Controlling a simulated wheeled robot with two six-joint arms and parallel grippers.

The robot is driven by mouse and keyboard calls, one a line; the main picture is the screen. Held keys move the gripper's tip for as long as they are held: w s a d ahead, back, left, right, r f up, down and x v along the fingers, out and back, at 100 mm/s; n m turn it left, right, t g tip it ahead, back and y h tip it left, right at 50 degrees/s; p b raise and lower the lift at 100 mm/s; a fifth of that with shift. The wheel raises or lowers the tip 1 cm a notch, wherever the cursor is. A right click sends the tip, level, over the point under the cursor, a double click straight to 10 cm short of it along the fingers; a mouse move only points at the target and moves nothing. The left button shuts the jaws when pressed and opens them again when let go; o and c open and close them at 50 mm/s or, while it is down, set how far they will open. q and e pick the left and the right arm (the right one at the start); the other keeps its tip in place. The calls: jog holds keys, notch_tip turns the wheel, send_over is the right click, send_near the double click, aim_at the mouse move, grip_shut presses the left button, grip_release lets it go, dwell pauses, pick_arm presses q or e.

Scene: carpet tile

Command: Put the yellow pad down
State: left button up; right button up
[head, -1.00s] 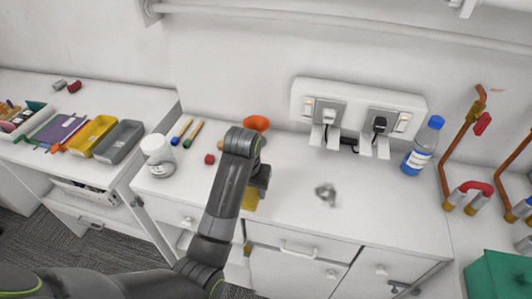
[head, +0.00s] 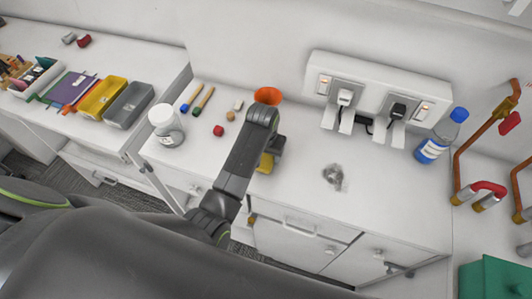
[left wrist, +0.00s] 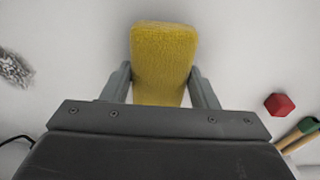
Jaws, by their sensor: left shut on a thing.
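The yellow pad (left wrist: 162,62) is a rough-textured block held between the two fingers of my left gripper (left wrist: 162,88) in the left wrist view. In the head view a small part of the yellow pad (head: 265,163) shows below my left gripper (head: 268,148), over the white counter (head: 300,205). The arm hides the rest of it. I cannot tell whether the pad touches the counter. My right gripper is in neither view.
A blue-capped bottle (head: 441,137) stands farther right. Counter between is clear.

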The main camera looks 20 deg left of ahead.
pick_arm(q)
jog(key=shift+f, duration=0.4)
jog(key=shift+s, duration=0.15)
jog(key=o, duration=1)
jog(key=shift+f, duration=0.1)
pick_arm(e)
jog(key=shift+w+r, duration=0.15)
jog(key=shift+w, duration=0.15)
